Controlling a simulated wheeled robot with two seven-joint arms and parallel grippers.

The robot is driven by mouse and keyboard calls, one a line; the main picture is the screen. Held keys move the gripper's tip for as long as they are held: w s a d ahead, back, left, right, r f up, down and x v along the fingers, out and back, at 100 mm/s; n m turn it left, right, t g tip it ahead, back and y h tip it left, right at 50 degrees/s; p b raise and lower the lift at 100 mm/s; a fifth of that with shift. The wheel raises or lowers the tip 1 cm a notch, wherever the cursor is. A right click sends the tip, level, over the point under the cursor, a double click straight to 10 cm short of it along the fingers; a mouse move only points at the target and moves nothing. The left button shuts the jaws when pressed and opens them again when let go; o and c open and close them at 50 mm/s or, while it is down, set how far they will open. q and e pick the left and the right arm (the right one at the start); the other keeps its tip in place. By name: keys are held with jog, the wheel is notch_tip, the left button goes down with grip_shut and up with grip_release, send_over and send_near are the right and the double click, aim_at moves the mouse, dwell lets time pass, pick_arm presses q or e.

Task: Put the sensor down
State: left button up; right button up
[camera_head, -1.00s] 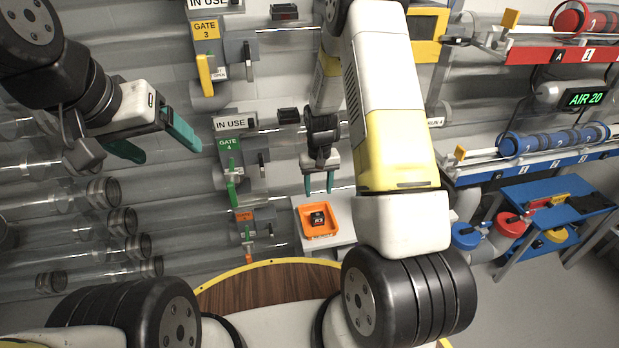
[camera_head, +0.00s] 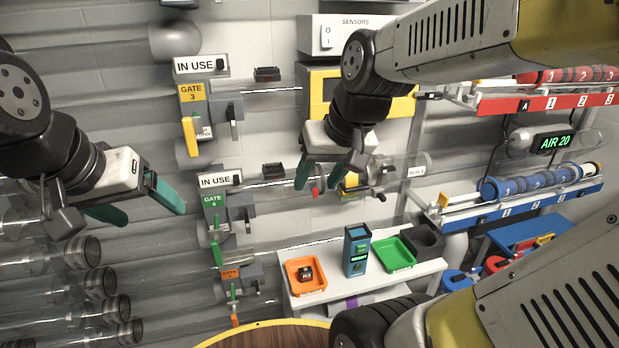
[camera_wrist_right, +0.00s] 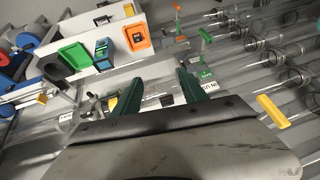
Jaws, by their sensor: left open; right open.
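A small black sensor with a red label (camera_head: 306,274) lies inside an orange tray (camera_head: 291,284) on a white bench. It also shows as a dark block (camera_wrist_right: 138,37) in the orange tray in the right wrist view. My right gripper (camera_head: 328,181) is open and empty, well above the bench and apart from the sensor. Its green fingers (camera_wrist_right: 161,84) show with nothing between them in the right wrist view. My left gripper (camera_head: 145,208) is open and empty at the left, in front of the clear tubes, far from the tray.
A teal handheld device (camera_head: 357,251) stands upright beside the orange tray, with a green tray (camera_head: 395,254) and a dark cup (camera_head: 424,240) to its right. Gate 4's green handle (camera_head: 216,252) and clear tubes are left of the bench. A round wooden table edge (camera_head: 262,337) is in front.

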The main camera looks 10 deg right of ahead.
jog(key=shift+t, duration=0.4)
jog(key=s, duration=0.2)
jog(key=s+r, duration=0.1)
jog(key=s, duration=0.1)
jog(key=shift+s+a+r, duration=0.15)
jog(key=shift+s, duration=0.2)
dwell(0.4)
